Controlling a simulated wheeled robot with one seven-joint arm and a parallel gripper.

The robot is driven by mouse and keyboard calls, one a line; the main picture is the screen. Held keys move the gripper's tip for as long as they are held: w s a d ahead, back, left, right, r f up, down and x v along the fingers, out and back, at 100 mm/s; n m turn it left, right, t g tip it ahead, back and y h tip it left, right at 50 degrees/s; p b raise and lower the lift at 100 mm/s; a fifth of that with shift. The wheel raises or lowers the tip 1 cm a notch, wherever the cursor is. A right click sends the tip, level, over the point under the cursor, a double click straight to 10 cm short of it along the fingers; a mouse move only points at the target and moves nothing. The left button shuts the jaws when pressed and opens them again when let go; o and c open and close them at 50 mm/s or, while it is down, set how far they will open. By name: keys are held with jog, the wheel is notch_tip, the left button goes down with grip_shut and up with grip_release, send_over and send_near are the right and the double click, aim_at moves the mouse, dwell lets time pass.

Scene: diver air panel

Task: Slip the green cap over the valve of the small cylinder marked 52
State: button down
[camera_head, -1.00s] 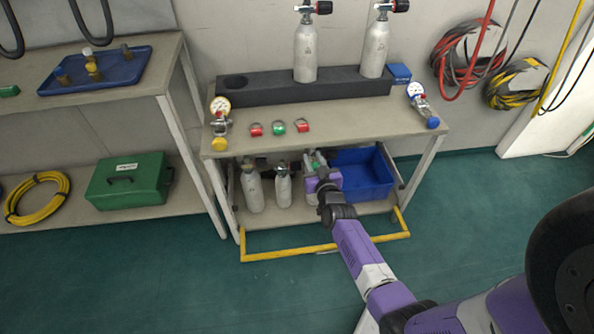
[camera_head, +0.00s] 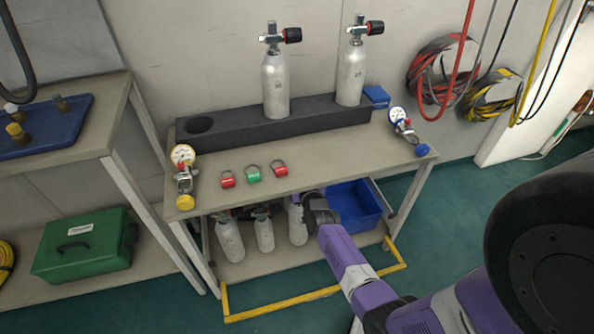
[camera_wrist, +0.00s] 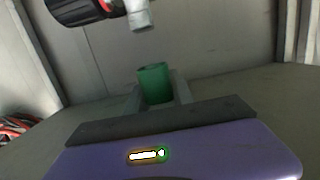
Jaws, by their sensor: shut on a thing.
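In the wrist view my gripper (camera_wrist: 157,92) is shut on a green cap (camera_wrist: 153,80), a short round piece held between two grey fingers. A grey metal valve part (camera_wrist: 140,16) and a black knob with a red band (camera_wrist: 82,10) show above the cap, apart from it. In the head view three small pale cylinders, left (camera_head: 229,240), middle (camera_head: 264,234) and right (camera_head: 297,224), stand on the lower shelf. I cannot read which is marked 52. My gripper is hidden there, by the table edge and my arm, near the right one.
The table top (camera_head: 330,160) overhangs the lower shelf. A blue bin (camera_head: 358,205) stands right of the cylinders. A yellow rail (camera_head: 310,295) runs in front. Two larger cylinders (camera_head: 275,85) stand in a dark rack. Red, green and red ringed pieces (camera_head: 253,174) lie on top.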

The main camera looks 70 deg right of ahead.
jog(key=shift+w+d+f, duration=0.2)
jog(key=shift+d, duration=0.05)
jog(key=shift+f+b, duration=0.9)
jog(key=shift+b, duration=0.2)
jog(key=shift+f+b, duration=1.9)
jog(key=shift+f, duration=0.2)
dwell(1.0)
jog(key=c, duration=1)
grip_release()
jog(key=p+v, duration=0.4)
jog(key=v, duration=0.4)
